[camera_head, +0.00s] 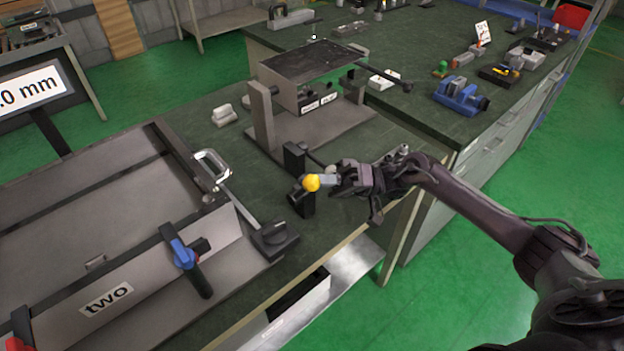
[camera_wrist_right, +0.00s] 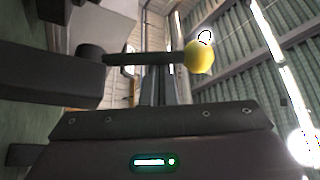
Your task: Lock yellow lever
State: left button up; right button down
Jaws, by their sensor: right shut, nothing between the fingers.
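The yellow lever shows in the head view as a round yellow knob (camera_head: 311,183) near the front edge of the bench, by a dark upright block (camera_head: 295,160). In the right wrist view the yellow knob (camera_wrist_right: 199,57) sits at the end of a thin dark rod (camera_wrist_right: 145,58) that runs left to a dark mount. My right gripper (camera_head: 333,181) is shut and empty, with its tips close beside the knob's right side. I cannot tell whether they touch. My left gripper is not in view.
A blue-handled clamp (camera_head: 184,254) and a panel marked "two" (camera_head: 107,300) stand at the left. A raised dark plate (camera_head: 312,62) stands behind the lever. A blue vise (camera_head: 460,96) sits on the far bench. Some bench top between the fixtures is clear.

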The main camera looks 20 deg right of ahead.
jog(key=shift+s+d+f+n+g+y+b, duration=0.3)
jog(key=shift+s+f+n+b, duration=0.3)
jog(key=shift+b, duration=0.4)
jog(key=shift+s+d+f+n+g+y+b, duration=0.1)
jog(key=shift+s+f+n+g+y+b, duration=0.1)
jog(key=shift+s+f+n+g+b, duration=0.45)
jog(key=shift+r+t+b, duration=0.15)
jog(key=shift+t+b, duration=0.1)
jog(key=shift+b, duration=0.15)
